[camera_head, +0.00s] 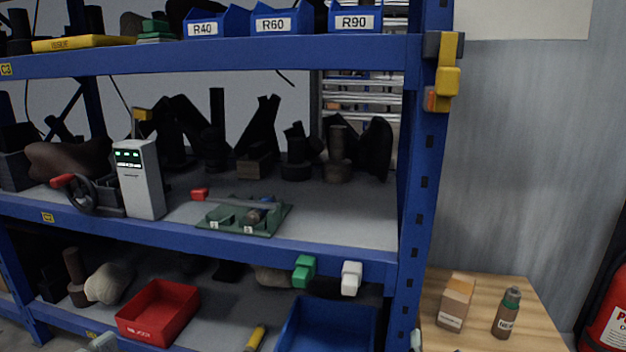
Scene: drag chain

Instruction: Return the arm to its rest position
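Neither of my grippers can be made out in the head view. Small pale grey parts show at the bottom edge, one at the lower left and one by the right shelf post. They may belong to my arms, but too little shows to tell. A green fixture board (243,217) with a red-handled bar lies on the middle shelf (340,215). A grey box with a lit display (140,178) stands to its left, beside a black handwheel (84,193) with a red grip.
A red bin (158,311) and a blue bin (328,328) sit on the lower shelf, with a yellow-handled item (256,338) between them. Labelled blue bins (274,22) line the top shelf. A wooden table (490,333) at right holds a carton (455,301) and a bottle (507,314).

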